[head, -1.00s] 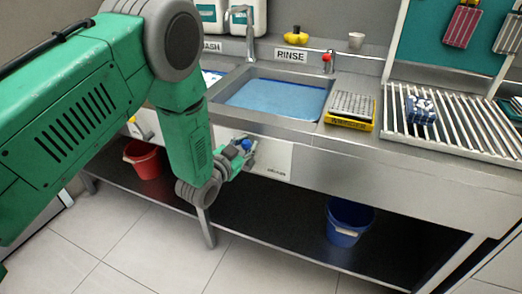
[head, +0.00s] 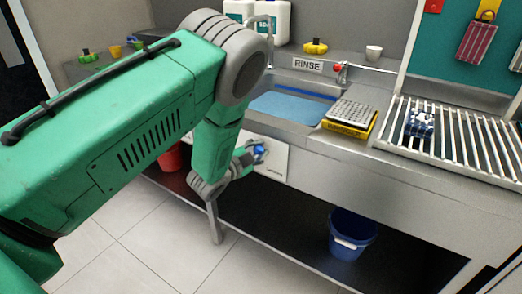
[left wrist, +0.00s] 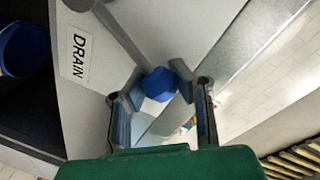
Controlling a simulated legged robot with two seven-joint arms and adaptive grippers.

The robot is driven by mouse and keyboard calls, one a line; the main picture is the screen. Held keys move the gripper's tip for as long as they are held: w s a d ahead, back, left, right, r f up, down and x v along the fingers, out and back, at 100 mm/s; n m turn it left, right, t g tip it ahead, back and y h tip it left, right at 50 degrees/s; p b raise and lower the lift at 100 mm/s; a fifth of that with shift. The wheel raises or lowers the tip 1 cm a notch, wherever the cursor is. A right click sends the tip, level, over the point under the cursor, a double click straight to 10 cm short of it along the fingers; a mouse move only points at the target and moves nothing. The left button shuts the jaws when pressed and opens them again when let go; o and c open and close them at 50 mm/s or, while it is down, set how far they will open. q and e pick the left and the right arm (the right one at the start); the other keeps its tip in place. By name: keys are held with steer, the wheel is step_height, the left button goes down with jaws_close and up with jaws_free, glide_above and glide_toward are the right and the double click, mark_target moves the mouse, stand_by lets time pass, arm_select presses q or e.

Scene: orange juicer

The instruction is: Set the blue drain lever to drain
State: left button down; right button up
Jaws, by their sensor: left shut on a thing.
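The blue drain lever (head: 260,151) has a rounded blue knob and sits at the front panel (head: 273,165) below the rinse sink. My left gripper (head: 250,154) is shut on it. In the left wrist view the blue knob (left wrist: 160,84) lies between the two fingers, near their tips. A white label reading DRAIN (left wrist: 80,55) is on the panel to the left of the knob in that view. My right gripper is not in view.
The rinse sink (head: 290,106) holds blue water, with a red-topped tap (head: 340,70) behind. A glass rack on a yellow base (head: 352,116) and a slatted drainboard (head: 455,140) are to the right. A blue bucket (head: 352,235) stands on the lower shelf.

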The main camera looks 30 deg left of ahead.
arm_select(q)
steer(key=shift+s+d+f, duration=0.1)
steer(key=shift+s+f, duration=0.15)
steer(key=shift+f, duration=0.15)
steer(key=c, duration=1.3)
jaws_free()
steer(key=shift+o, duration=0.2)
steer(key=shift+r, duration=0.15)
steer(key=s+a+r, duration=0.1)
steer(key=s, duration=1)
steer(key=shift+s+a+r, duration=0.2)
steer(key=shift+s+a, duration=0.1)
steer(key=shift+s, duration=0.1)
